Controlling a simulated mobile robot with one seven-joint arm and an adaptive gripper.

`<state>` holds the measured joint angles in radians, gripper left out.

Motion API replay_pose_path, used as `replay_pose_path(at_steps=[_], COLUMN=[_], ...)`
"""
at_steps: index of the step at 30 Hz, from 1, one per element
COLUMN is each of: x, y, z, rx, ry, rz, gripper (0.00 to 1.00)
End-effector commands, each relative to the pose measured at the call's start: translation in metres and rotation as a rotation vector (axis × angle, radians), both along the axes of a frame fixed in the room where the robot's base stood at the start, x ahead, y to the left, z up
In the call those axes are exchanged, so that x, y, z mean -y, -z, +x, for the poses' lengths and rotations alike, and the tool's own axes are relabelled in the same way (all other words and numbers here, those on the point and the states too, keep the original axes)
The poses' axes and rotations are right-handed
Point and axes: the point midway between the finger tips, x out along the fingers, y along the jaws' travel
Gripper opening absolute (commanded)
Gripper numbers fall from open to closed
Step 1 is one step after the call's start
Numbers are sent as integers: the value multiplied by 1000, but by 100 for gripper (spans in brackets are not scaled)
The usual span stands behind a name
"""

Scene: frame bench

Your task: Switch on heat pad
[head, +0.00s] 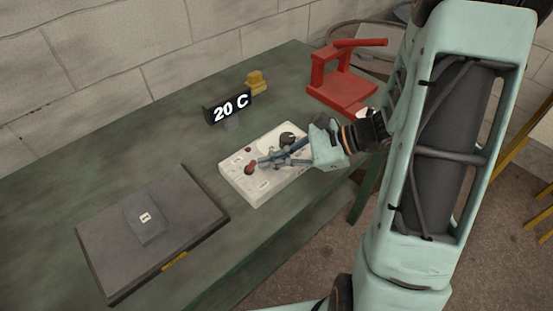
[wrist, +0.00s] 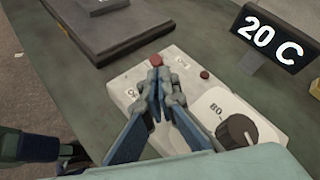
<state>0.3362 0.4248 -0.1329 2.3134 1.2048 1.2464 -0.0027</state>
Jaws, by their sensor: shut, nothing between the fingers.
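A white control box (head: 256,187) lies on the bench, and it also shows in the wrist view (wrist: 128,83). It carries a red button (wrist: 156,60), a smaller red light or button (wrist: 204,74) and a dark round knob (wrist: 238,130). My gripper (head: 262,163) is shut and empty over the box. In the wrist view its fingertips (wrist: 158,72) overlap the near edge of the red button; I cannot tell whether they touch it. A dark flat pad (head: 110,250) with a small grey block (head: 145,218) on it lies to the left. A display (head: 228,107) reads 20 C.
The green bench (head: 130,150) is clear behind the pad. A red stand (head: 345,85) and a small yellow object (head: 257,80) are at the back right. A block wall (head: 90,60) runs behind the bench.

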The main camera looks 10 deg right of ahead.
Motion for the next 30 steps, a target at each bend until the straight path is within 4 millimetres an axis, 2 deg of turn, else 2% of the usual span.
replay_pose_path(at_steps=[30], x=[-3], y=[-7], z=[5], rx=[-97], ry=[-2], rz=[-67], gripper=[0])
